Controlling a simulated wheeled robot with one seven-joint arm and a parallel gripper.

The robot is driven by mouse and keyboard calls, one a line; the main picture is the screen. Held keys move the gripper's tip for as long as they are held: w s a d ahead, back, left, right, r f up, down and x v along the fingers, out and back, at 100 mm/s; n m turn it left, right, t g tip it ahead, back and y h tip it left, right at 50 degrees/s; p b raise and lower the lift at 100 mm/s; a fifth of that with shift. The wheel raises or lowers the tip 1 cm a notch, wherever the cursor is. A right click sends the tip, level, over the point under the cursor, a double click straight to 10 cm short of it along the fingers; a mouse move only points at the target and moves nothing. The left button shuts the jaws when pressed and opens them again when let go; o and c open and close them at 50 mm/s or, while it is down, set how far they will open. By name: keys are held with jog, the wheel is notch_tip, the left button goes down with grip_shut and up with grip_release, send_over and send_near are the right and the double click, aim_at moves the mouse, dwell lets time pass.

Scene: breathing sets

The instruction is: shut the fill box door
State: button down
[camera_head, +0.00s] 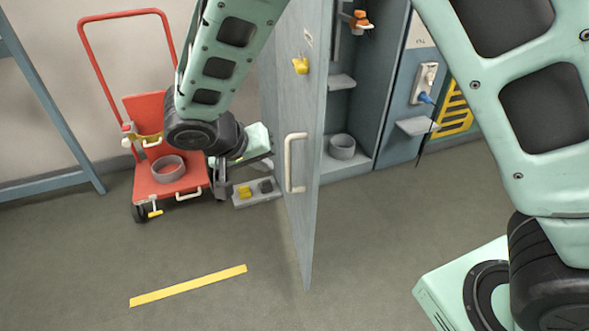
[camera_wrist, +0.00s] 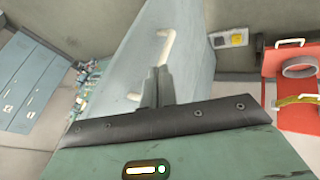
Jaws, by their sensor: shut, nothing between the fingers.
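The fill box door (camera_head: 308,215) is a tall grey-blue panel with a white bar handle (camera_head: 289,165). It stands swung open, edge toward the head camera, with the open box (camera_head: 365,165) behind it to the right. My gripper (camera_head: 222,188) is to the left of the door, on the handle side, seemingly apart from it. In the wrist view the shut, empty fingers (camera_wrist: 157,85) overlap the door (camera_wrist: 195,70) and part of its handle (camera_wrist: 168,45). Whether the fingers touch the door cannot be told.
A red cart (camera_head: 150,190) with a grey ring (camera_head: 168,168) stands at the left. A low grey block (camera_head: 262,196) with yellow and dark pieces lies beside my gripper. Inside the box is another grey ring (camera_head: 342,146). Floor with a yellow strip (camera_head: 188,285) is clear in front.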

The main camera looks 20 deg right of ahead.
send_near(308, 179)
notch_tip(308, 179, down, 4)
jog(key=w+a, duration=0.2)
jog(key=shift+s+d+f+b, duration=0.15)
jog(key=shift+d+b, duration=0.15)
jog(key=shift+d, duration=1.9)
jog(key=shift+d, duration=0.1)
